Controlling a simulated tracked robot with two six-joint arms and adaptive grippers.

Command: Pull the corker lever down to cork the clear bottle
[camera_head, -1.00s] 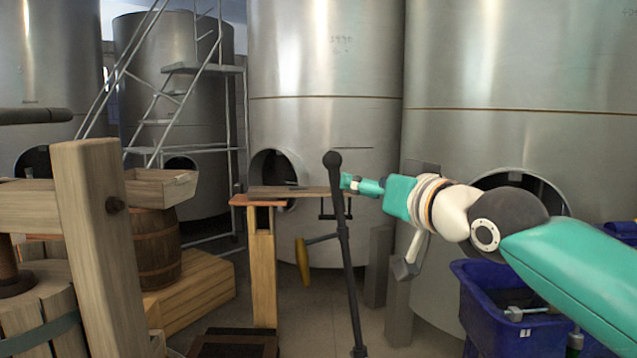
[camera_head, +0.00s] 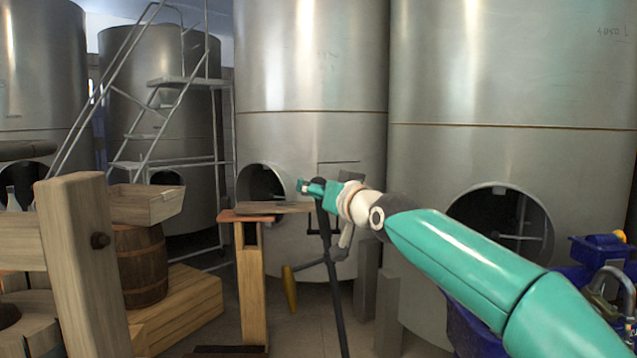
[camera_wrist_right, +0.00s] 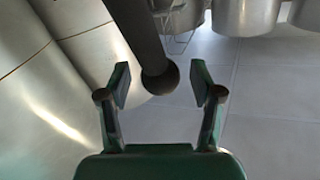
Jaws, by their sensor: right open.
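The corker lever (camera_head: 334,290) is a dark, nearly upright rod, leaning slightly. Its ball end (camera_wrist_right: 160,79) shows in the right wrist view, between the fingers and nearer their tips. A yellow, elongated piece (camera_head: 290,288) hangs left of the rod. I cannot make out the clear bottle. My left gripper is not in view.
A wooden stand (camera_head: 251,285) with an orange-brown top is left of the lever. Large steel tanks (camera_head: 310,80) stand behind. A thick wooden post (camera_head: 85,265) is at front left. Blue tubs (camera_head: 460,325) are at lower right, partly behind my arm.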

